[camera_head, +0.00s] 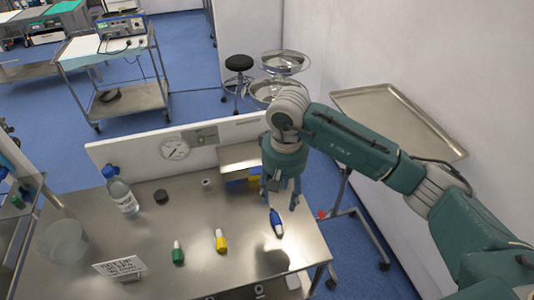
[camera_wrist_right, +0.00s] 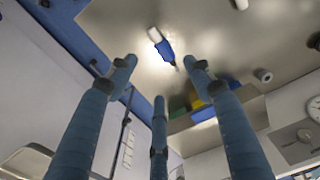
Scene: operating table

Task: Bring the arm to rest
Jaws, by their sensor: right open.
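My right arm comes in from the right in the head view and reaches over the steel table (camera_head: 150,235). My right gripper (camera_head: 281,196) points down, with its fingers spread and nothing between them. A small blue bottle with a white part (camera_head: 277,222) lies on the table just below the fingertips, apart from them. In the right wrist view the blue bottle (camera_wrist_right: 161,44) lies beyond the open fingers (camera_wrist_right: 160,75). My left gripper is not in view.
A green bottle (camera_head: 178,253) and a yellow bottle (camera_head: 220,240) are on the table. A clear bottle with a blue cap (camera_head: 122,196), a beaker (camera_head: 62,241) and a sign (camera_head: 120,267) are at left. A steel tray stand (camera_head: 400,118) is behind my arm.

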